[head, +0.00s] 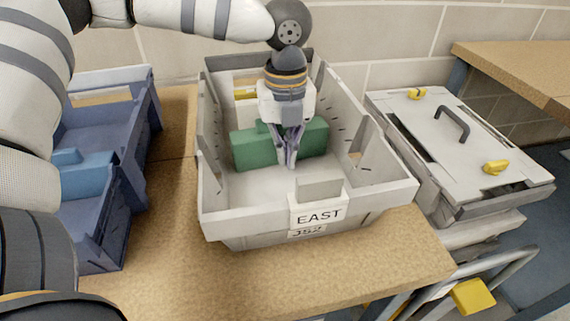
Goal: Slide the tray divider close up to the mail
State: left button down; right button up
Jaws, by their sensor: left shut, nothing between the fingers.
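The tray divider is a green panel (251,149) standing across the inside of the pale grey tray (224,215), which is labelled EAST. My left gripper (288,165) points down into the tray. It is shut and empty, at the near face of the divider; I cannot tell whether it touches it. A small yellow and pale patch (244,92) shows behind the divider at the tray's far left; I cannot tell whether it is the mail. My gripper and the divider hide much of the space behind. My right gripper is not in view.
A blue tray (112,215) with a blue panel (84,175) stands at the left. A closed grey lidded case (440,125) with a dark handle and yellow latches stands at the right. Bare wooden bench (330,270) lies in front of the tray. A brick wall is behind.

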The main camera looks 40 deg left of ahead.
pick_arm(q)
jog(key=shift+w+a+p, duration=0.35)
jog(key=shift+w+a, duration=0.35)
jog(key=shift+a, duration=0.1)
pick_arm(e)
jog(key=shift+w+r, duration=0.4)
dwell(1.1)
pick_arm(q)
jog(key=shift+s+d+r+p, duration=0.25)
jog(key=shift+s+d+p, duration=0.15)
jog(key=shift+d+p, duration=0.1)
jog(key=shift+s+f, duration=0.1)
jog(key=shift+f, duration=0.15)
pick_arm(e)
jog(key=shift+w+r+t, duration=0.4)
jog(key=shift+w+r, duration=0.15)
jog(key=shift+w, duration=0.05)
pick_arm(q)
jog(key=shift+r, duration=0.25)
notch_tip(320, 180, up, 3)
jog(key=shift+r+p, duration=0.15)
jog(key=shift+p, duration=0.45)
notch_tip(320, 180, up, 9)
jog(key=shift+r, duration=0.15)
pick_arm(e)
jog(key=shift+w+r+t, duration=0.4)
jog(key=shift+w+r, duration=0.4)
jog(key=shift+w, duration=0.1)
